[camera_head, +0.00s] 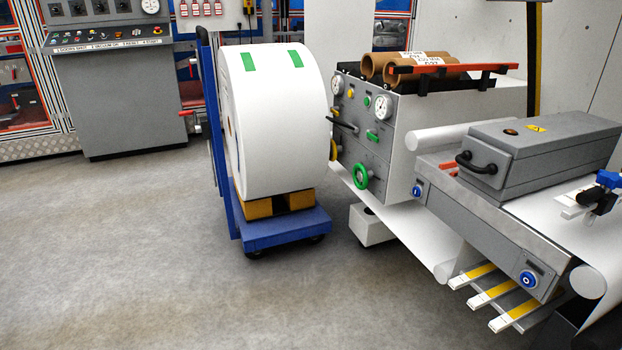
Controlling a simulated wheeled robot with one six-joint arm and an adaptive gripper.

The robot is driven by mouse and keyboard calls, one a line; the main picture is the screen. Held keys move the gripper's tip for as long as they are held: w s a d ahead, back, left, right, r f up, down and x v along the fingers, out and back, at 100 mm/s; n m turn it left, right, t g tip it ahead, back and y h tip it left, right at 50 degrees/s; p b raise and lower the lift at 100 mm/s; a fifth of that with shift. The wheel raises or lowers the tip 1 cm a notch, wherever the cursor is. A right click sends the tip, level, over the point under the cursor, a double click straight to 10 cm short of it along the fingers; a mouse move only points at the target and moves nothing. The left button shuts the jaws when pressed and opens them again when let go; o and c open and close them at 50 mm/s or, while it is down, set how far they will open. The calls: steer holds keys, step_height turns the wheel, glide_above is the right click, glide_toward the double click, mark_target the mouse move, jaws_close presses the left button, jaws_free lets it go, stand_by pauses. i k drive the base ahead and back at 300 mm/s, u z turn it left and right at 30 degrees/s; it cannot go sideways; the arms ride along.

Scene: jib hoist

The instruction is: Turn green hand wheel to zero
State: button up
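The green hand wheel (361,175) is on the lower part of the grey front panel (372,139) of a white machine, right of the picture's middle. It is a small ring with a hub. Its scale or zero mark is too small to make out. Two round white gauges (383,108) sit above it, with a black lever (343,124) and small green and yellow controls. My gripper is not in view.
A large white roll (272,118) on a blue trolley (283,234) stands just left of the panel. A grey unit with a black handle (478,160) and yellow-striped bars (497,292) stick out at the right. A grey console (117,92) stands at the back left. The floor (130,240) at front left is clear.

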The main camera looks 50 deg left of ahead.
mark_target(363, 176)
steer(key=u, duration=1.1)
steer(key=i, duration=1)
steer(key=z, duration=0.35)
